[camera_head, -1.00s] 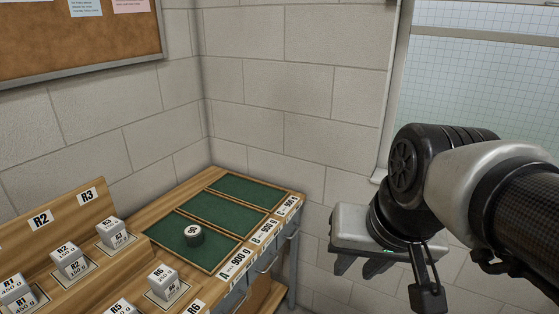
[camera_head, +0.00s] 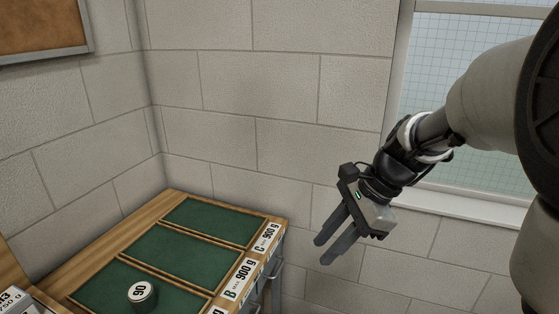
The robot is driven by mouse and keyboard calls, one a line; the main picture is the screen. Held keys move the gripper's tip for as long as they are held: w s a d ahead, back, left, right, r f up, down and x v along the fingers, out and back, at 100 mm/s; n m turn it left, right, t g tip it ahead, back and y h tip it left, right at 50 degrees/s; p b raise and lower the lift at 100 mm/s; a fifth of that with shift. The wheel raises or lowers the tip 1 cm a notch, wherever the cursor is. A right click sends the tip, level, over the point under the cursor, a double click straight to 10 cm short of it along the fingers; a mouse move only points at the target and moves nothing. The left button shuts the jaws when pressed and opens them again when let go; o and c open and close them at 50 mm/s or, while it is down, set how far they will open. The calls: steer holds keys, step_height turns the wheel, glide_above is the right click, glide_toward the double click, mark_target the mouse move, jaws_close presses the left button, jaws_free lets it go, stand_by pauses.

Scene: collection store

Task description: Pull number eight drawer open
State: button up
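No drawer marked eight can be made out. Below the table's right edge, part of a grey drawer front with a metal handle (camera_head: 278,272) shows, with no number readable on it. My gripper (camera_head: 322,251) hangs in the air right of the table, its two dark fingers pointing down and left. The fingers look apart with nothing between them. The gripper appears clear of the handle in the picture, but the depth between them is hard to judge.
The wooden table (camera_head: 172,192) has green panels with labels B (camera_head: 238,279) and C (camera_head: 267,237). A block wall and a window (camera_head: 470,110) lie behind.

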steer(key=w+d+f+m+t+y+b, duration=0.2)
steer(key=w+d+f+m+y+b, duration=0.15)
steer(key=w+f+m, duration=0.55)
steer(key=w+d+f+m+t+y+b, duration=0.1)
steer(key=w+d+f+m+y+b, duration=0.2)
steer(key=f+m, duration=0.75)
steer(key=w+d+f+m+t+y+b, duration=0.1)
steer(key=w+f+m+t+y+b, duration=0.15)
steer(key=w+f+m+b, duration=0.7)
steer(key=w+a+f+n, duration=0.2)
steer(key=a+f, duration=0.1)
steer(key=a, duration=0.4)
steer(key=w+a+f+n+p, duration=0.1)
steer(key=a+f, duration=0.3)
steer(key=a, duration=0.4)
steer(key=shift+w+n+g, duration=0.35)
steer(key=shift+w+n, duration=0.2)
steer(key=shift+n, duration=0.05)
steer(key=shift+a+f, duration=0.1)
jaws_close()
